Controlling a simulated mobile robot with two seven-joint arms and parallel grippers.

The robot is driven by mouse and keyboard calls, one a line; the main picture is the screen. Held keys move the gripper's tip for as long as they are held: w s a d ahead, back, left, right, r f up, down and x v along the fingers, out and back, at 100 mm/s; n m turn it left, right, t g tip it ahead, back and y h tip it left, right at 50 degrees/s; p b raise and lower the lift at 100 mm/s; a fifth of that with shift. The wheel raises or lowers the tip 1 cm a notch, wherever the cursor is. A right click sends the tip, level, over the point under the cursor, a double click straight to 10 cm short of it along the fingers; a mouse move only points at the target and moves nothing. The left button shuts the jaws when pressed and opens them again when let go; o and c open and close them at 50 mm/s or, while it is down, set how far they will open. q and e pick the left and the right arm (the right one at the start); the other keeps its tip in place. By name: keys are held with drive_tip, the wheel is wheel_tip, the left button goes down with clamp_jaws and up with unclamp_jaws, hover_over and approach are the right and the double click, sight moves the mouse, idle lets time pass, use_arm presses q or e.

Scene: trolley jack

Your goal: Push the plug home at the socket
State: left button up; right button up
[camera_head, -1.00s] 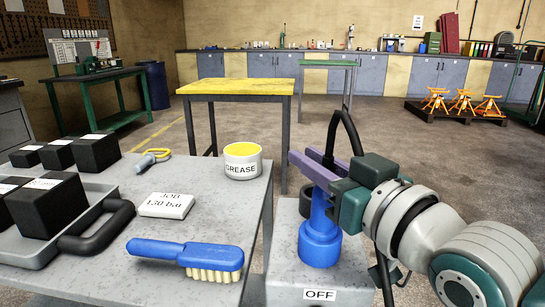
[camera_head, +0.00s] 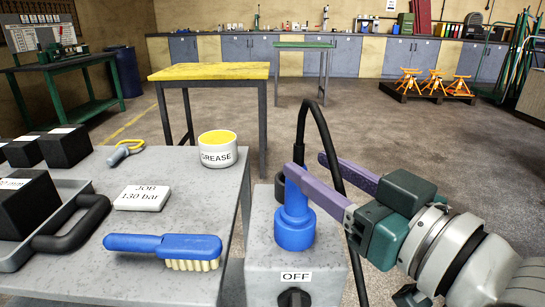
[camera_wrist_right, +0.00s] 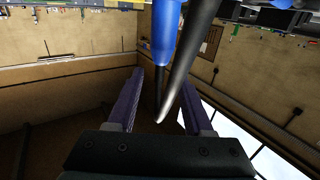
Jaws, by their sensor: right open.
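The blue plug (camera_head: 293,200) stands upright on top of a grey socket box (camera_head: 262,262) labelled OFF. A wide blue collar (camera_head: 294,233) is at its base; I cannot tell how deep the plug sits. A black cable (camera_head: 325,125) rises from the plug's top and loops down behind. My right gripper (camera_head: 306,166) is open, its purple fingers pointing left. The nearer finger's tip overlaps the plug's upper part; contact is unclear. In the right wrist view, the blue plug (camera_wrist_right: 165,32) and dark cable show beyond and between the spread fingers (camera_wrist_right: 161,75). My left gripper is out of view.
A grey table (camera_head: 120,195) at left holds a blue brush (camera_head: 165,246), a JOB card (camera_head: 143,198), a grease tub (camera_head: 217,150), a tray (camera_head: 55,235) and black blocks. A dark knob (camera_head: 294,298) is on the box's front. Open floor lies behind.

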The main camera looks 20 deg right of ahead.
drive_tip(key=v, duration=0.2)
drive_tip(key=shift+s+d, duration=0.1)
drive_tip(key=shift+s, duration=0.25)
